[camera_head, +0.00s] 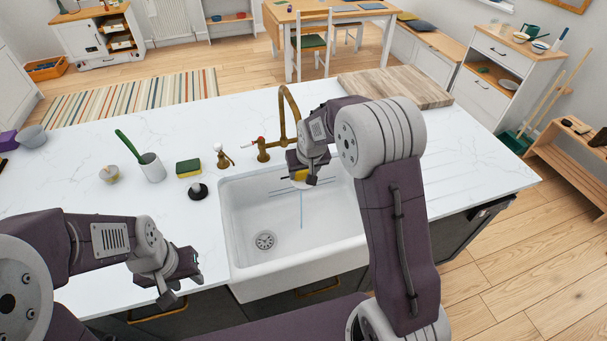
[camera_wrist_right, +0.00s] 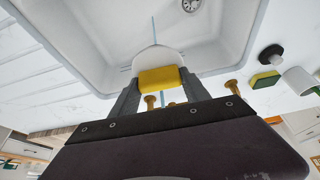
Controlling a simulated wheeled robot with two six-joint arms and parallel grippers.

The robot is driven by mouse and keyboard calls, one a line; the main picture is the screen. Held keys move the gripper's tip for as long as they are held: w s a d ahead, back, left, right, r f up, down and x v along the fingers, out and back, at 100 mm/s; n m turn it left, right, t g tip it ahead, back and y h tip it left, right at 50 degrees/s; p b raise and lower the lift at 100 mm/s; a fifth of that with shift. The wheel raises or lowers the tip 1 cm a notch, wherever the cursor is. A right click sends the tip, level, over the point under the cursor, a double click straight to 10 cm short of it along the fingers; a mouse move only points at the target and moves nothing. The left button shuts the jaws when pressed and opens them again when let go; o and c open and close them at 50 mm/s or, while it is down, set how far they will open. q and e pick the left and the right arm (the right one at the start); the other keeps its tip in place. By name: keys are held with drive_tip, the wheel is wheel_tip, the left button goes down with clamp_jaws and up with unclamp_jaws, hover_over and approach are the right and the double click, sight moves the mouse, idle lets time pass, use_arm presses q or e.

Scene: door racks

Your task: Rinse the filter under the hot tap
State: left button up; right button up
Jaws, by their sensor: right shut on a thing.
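My right gripper (camera_head: 302,176) is over the right part of the white sink (camera_head: 240,215). In the right wrist view the gripper (camera_wrist_right: 157,85) is shut on a yellow block-like part, with a white rounded piece just beyond it. This looks like the filter (camera_wrist_right: 158,78); the arm hides much of it in the head view. A thin bluish stream runs down at it into the sink. The brass tap (camera_head: 284,100) arches behind the sink, with a red-marked brass handle (camera_head: 262,150) beside it. My left gripper (camera_head: 180,285) appears open and empty over the counter's front edge.
Left of the sink stand a yellow-green sponge (camera_head: 189,168), a black stopper-like piece (camera_head: 198,190), a white cup (camera_head: 152,168) with a green-handled brush, and a small bowl (camera_head: 109,174). A wooden board (camera_head: 395,88) lies at the back right. The left counter middle is clear.

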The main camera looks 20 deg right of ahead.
sight(304, 186)
drive_tip(key=s, duration=0.2)
drive_tip(key=s+a+b, duration=0.1)
drive_tip(key=s, duration=0.1)
drive_tip(key=shift+a, duration=0.1)
drive_tip(key=shift+s+a+b, duration=0.15)
drive_tip(key=shift+s+b, duration=0.15)
drive_tip(key=shift+s, duration=0.35)
idle(0.8)
drive_tip(key=s+a+r+p, duration=0.1)
drive_tip(key=s+r, duration=0.3)
drive_tip(key=shift+s+p, duration=0.3)
drive_tip(key=shift+s, duration=0.1)
drive_tip(key=shift+a, duration=0.15)
